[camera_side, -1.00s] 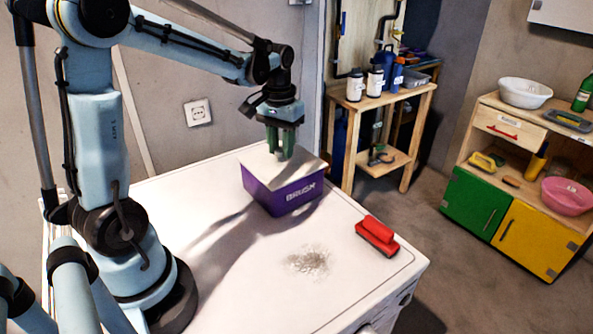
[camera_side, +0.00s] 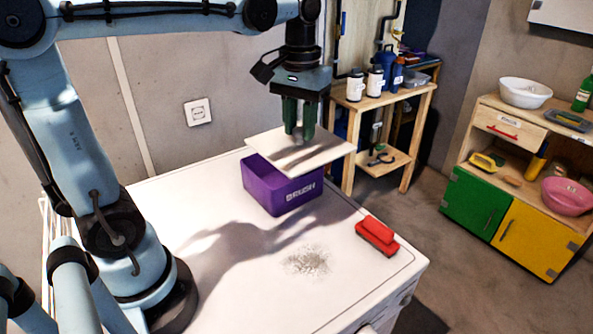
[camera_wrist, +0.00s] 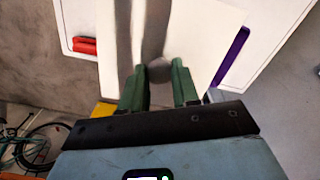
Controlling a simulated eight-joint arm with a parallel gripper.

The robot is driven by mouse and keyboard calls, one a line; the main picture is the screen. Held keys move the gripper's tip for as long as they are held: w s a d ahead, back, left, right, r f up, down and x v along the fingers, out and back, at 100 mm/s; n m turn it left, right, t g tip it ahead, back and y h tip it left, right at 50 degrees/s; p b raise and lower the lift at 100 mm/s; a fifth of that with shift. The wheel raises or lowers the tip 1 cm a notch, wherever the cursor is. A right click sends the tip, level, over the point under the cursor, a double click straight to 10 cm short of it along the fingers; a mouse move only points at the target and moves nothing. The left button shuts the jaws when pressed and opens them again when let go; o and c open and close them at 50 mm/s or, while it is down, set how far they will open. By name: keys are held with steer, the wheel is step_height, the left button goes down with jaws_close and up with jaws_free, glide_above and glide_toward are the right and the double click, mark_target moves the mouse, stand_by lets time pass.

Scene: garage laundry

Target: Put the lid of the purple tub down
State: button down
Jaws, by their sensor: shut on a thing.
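The purple tub (camera_side: 283,192) stands on the white machine top, and its rim shows at the right in the wrist view (camera_wrist: 232,56). Its pale, flat lid (camera_side: 318,157) is held in the air above the tub and shifted a little to the right, apart from the rim. My gripper (camera_side: 298,138) is shut on the lid's knob, with its green fingers pointing down. In the wrist view the round knob (camera_wrist: 160,71) sits between the fingertips, and the lid (camera_wrist: 205,30) fills the middle. The lid hides part of the tub's opening.
A red brush (camera_side: 376,237) lies near the right edge of the white machine top (camera_side: 225,275). A patch of grey powder (camera_side: 306,261) lies in front of the tub. The top's front left is clear. A wooden shelf with bottles (camera_side: 375,82) stands behind.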

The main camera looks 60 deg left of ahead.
steer(key=shift+s+d+r, duration=0.1)
steer(key=shift+d+r, duration=0.3)
steer(key=shift+d, duration=0.2)
steer(key=s+a+f+n, duration=0.3)
steer(key=s+a, duration=0.1)
steer(key=a, duration=0.5)
steer(key=s+a+f+n, duration=0.2)
steer(key=s+a+n, duration=0.15)
steer(key=a, duration=0.45)
steer(key=s+a+f+n, duration=0.2)
steer(key=s+a+f, duration=0.15)
steer(key=a, duration=0.55)
steer(key=shift+s+f, duration=0.2)
steer(key=shift+f, duration=2.15)
steer(key=shift+s+f, duration=0.15)
steer(key=shift+f, duration=2.2)
steer(key=shift+f, duration=0.15)
steer(key=c, duration=0.8)
jaws_free()
